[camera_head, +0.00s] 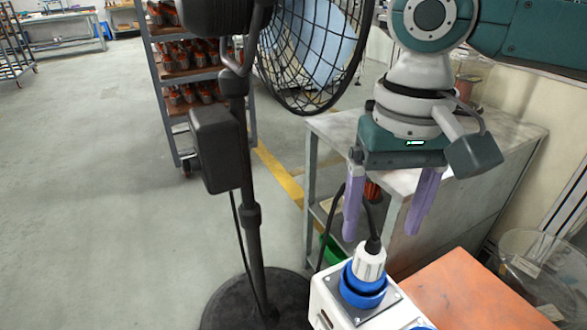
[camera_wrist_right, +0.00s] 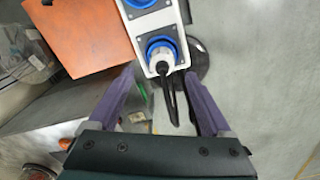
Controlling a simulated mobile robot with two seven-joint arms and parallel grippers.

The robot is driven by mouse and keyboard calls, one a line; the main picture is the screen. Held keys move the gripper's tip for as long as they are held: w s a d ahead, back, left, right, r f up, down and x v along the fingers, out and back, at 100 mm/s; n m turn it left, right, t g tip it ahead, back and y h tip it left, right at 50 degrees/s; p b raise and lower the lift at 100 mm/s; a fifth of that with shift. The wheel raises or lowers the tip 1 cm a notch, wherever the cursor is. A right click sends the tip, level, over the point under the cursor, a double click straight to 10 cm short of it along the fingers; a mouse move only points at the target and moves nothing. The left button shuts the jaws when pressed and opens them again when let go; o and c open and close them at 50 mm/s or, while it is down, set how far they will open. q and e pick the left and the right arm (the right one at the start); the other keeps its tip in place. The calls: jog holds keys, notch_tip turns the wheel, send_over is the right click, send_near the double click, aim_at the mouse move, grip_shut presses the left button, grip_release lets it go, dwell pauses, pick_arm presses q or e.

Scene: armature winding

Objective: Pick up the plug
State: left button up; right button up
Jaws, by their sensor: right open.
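The plug (camera_head: 370,262) is white with a black cable. It sits upright in a blue socket (camera_head: 362,289) on a white socket box (camera_head: 328,296) at the bottom of the head view. In the right wrist view the plug (camera_wrist_right: 161,57) shows at the blue socket, with its cable hanging down. My right gripper (camera_head: 388,230) is open and empty, its two purple fingers pointing down above the plug, one to each side of it in the picture. The fingers do not touch the plug. My left gripper is not in view.
A large black fan on a stand (camera_head: 252,220) is left of the socket box. An orange board (camera_head: 465,290) lies to the right. A grey metal table (camera_head: 480,160) stands behind my right gripper. A clear bin (camera_head: 540,270) is at the far right. Open floor lies left.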

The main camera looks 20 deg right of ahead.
aim_at(375, 239)
notch_tip(375, 239, down, 4)
jog(key=shift+w+a+f+b, duration=0.15)
jog(key=shift+f+b, duration=0.1)
jog(key=shift+b, duration=0.35)
jog(key=shift+c, duration=0.3)
grip_shut()
